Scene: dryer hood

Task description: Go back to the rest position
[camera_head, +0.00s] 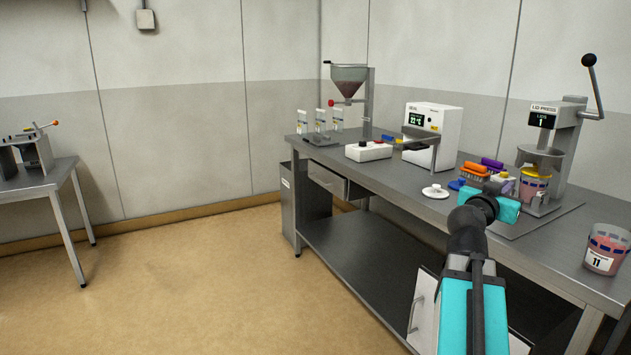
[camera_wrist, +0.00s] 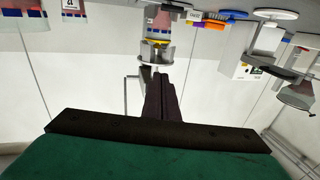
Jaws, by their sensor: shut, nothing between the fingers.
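My gripper (camera_wrist: 158,80) shows in the wrist view with its dark fingers together and nothing between them. In the head view my arm reaches up from the bottom, and the teal wrist end is over the front edge of the steel bench (camera_head: 335,225). The gripper's fingertips are hard to make out there. The lid press (camera_head: 565,140) stands just beyond it, with a jar (camera_head: 534,186) with a yellow band in its seat. In the wrist view, which is upside down, the press (camera_wrist: 157,52) appears straight beyond the fingertips.
A labelled tub (camera_head: 604,250) stands near the bench's right end. The floor (camera_head: 200,280) at left is clear.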

